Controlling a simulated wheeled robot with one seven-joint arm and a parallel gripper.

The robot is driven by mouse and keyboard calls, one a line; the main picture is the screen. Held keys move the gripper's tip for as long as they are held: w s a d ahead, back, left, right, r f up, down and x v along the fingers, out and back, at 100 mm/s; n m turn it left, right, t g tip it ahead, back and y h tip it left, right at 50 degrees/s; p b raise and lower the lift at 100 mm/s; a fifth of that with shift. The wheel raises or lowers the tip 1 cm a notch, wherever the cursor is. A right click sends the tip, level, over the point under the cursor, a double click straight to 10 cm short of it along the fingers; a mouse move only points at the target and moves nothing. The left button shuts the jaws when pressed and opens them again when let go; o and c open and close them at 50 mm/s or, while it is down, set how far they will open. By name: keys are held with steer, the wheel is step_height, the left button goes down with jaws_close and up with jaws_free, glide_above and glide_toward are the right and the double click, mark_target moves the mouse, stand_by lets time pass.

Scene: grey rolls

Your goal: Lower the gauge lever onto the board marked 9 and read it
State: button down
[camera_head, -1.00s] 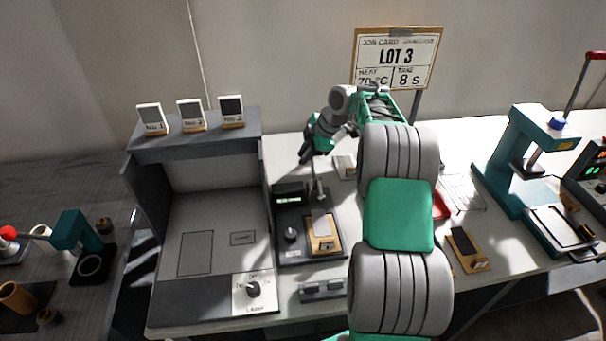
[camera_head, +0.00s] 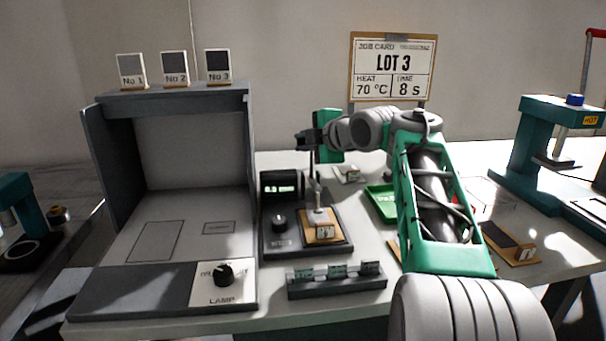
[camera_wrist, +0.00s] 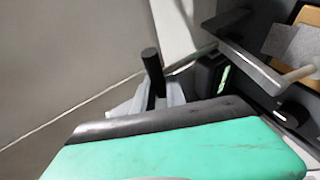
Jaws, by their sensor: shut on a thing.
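The gauge (camera_head: 279,243) is a dark base with a small lit display (camera_head: 282,186) and a knob; its green digits are too small to read. The board (camera_head: 336,232), tan with a pale patch and a tag that looks like 9, lies on the base. The gauge lever (camera_head: 318,190) stands above the pale patch; I cannot tell whether its foot touches. My gripper (camera_head: 312,141) is shut on the lever near its top, with the fingers partly hidden. The wrist view shows a black upright handle (camera_wrist: 152,68) and the board's corner (camera_wrist: 304,18).
A grey lamp booth (camera_head: 178,205) stands left, with several numbered sample cards on top. A rack of small tags (camera_head: 337,285) lies in front of the gauge. A green tray (camera_head: 381,203) is to the right, partly behind my arm. A teal press (camera_head: 545,120) stands far right.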

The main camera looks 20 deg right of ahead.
steer(key=s+t+b, duration=0.1)
steer(key=b, duration=0.3)
steer(key=shift+s+f, duration=0.15)
steer(key=shift+f, duration=0.05)
steer(key=shift+a+r+n+t, duration=0.1)
steer(key=shift+n+t, duration=0.2)
steer(key=c, duration=1.4)
jaws_free()
steer(key=shift+o, duration=0.2)
steer(key=p+v, duration=0.1)
steer(key=v, duration=0.7)
